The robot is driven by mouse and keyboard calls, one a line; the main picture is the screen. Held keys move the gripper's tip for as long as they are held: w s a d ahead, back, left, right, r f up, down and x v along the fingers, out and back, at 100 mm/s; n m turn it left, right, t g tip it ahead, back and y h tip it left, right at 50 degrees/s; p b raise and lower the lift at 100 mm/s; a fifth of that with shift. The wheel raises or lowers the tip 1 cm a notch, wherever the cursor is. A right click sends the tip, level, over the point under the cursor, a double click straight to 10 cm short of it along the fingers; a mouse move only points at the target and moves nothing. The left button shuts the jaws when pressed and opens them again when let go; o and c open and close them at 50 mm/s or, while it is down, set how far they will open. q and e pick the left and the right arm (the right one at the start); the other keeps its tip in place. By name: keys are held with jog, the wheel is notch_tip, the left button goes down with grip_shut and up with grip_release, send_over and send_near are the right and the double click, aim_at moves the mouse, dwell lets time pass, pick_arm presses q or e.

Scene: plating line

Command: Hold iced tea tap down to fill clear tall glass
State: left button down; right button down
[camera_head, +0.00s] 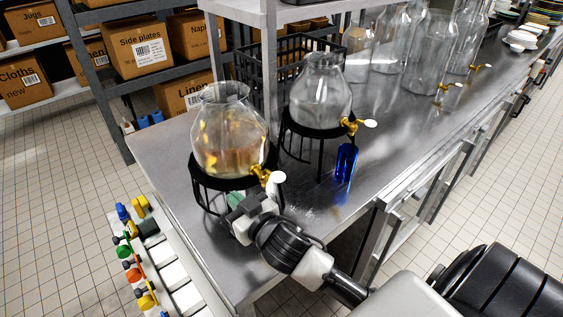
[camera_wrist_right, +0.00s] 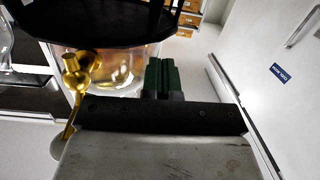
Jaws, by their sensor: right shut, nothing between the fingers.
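The nearest glass dispenser (camera_head: 228,130) holds a little amber liquid and sits on a black wire stand (camera_head: 195,180). Its brass tap (camera_head: 262,174) has a white lever (camera_head: 277,184). The tap also shows in the right wrist view (camera_wrist_right: 78,78), left of my fingers. My right gripper (camera_head: 236,202) is shut and empty, with green fingertips (camera_wrist_right: 161,76), just below and beside this tap. I cannot tell whether it touches the lever. I see no clear tall glass; the space under the tap is partly hidden by my gripper. My left gripper is not in view.
A blue glass (camera_head: 346,163) stands below the tap of the second dispenser (camera_head: 320,92). More dispensers (camera_head: 432,55) line the steel counter (camera_head: 310,205) behind. A rack with colored taps (camera_head: 140,265) is beside the counter's left end.

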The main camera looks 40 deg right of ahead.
jog(key=a+r+n+g+y, duration=0.5)
jog(key=r+n+g+y, duration=0.1)
jog(key=r+n+y, duration=0.35)
jog(key=a+r+n+g+y, duration=0.4)
jog(key=r+n+g+y, duration=0.2)
jog(key=r+n+y, duration=0.4)
jog(key=s+d+r+m+g+h, duration=0.1)
jog(key=d+g+h, duration=0.1)
jog(key=d+h, duration=0.7)
jog(key=s+d+r+m+g+h, duration=0.1)
jog(key=s+d+g+h, duration=0.1)
jog(key=d+h, duration=0.7)
jog(key=d+g, duration=0.1)
jog(key=d, duration=0.2)
jog(key=shift+s+d+r+m+p, duration=0.2)
jog(key=shift+r+m+p, duration=0.15)
